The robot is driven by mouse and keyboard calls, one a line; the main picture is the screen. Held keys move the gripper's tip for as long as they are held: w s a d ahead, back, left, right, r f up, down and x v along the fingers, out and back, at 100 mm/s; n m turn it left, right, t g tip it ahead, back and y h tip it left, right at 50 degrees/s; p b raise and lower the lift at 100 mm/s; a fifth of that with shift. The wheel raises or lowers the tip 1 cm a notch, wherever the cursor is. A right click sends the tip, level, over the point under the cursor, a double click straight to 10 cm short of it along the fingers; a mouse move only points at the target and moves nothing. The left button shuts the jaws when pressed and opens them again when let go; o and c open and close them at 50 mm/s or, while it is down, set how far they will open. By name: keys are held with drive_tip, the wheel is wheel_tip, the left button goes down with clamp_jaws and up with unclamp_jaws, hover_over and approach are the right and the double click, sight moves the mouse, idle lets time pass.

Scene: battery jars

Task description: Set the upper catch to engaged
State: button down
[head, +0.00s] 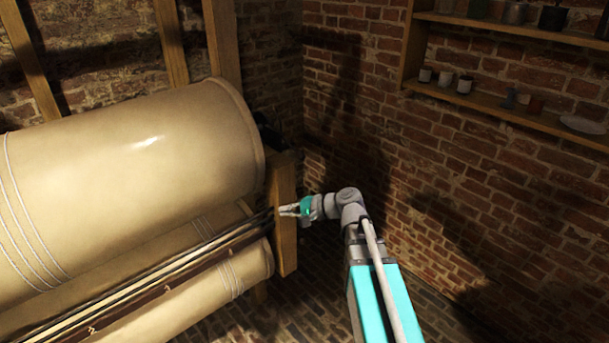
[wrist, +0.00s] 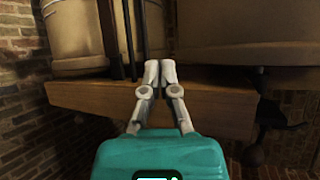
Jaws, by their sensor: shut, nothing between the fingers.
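No part can be named the upper catch for certain. A dark fitting (head: 268,132) shows partly behind the right end of the upper cream cylinder (head: 140,145), by the top of the wooden post (head: 286,235). A dark piece with a thin arm (wrist: 262,125) sits at the right end of that post in the wrist view; its setting cannot be read. My gripper (head: 284,210) is at the post, level with the gap between the cylinders. In the wrist view my gripper (wrist: 153,70) is shut and empty, its fingertips before the post; contact cannot be told.
A lower cream cylinder (head: 190,305) lies below, with dark rods (head: 190,258) running between the two. Brick walls meet behind. A wooden shelf (head: 510,114) with small jars hangs on the right wall. The space right of the post is open around my arm.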

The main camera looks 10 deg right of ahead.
sight(292, 146)
drive_tip(key=w+d+f+m+t+y+b, duration=0.1)
drive_tip(key=w+d+m+t+b, duration=0.3)
drive_tip(key=d+m+t+b, duration=0.2)
drive_tip(key=w+d+f+m+t+b, duration=0.1)
drive_tip(key=w+d+m+t+b, duration=0.3)
drive_tip(key=d+m+t+b, duration=0.3)
drive_tip(key=shift+w+d+f+m+y+b, duration=0.35)
drive_tip(key=shift+d+m+b, duration=0.3)
drive_tip(key=shift+b, duration=1.45)
drive_tip(key=shift+r+y, duration=0.2)
drive_tip(key=shift+y, duration=0.05)
drive_tip(key=w+a+r+p, duration=0.4)
drive_tip(key=a+r+p, duration=0.2)
drive_tip(key=r+p, duration=0.2)
drive_tip(key=shift+w+r+p, duration=0.25)
drive_tip(key=shift+w+p, duration=0.05)
drive_tip(key=shift+w, duration=0.1)
drive_tip(key=shift+a+r+p, duration=0.15)
drive_tip(key=shift+a+p, duration=0.2)
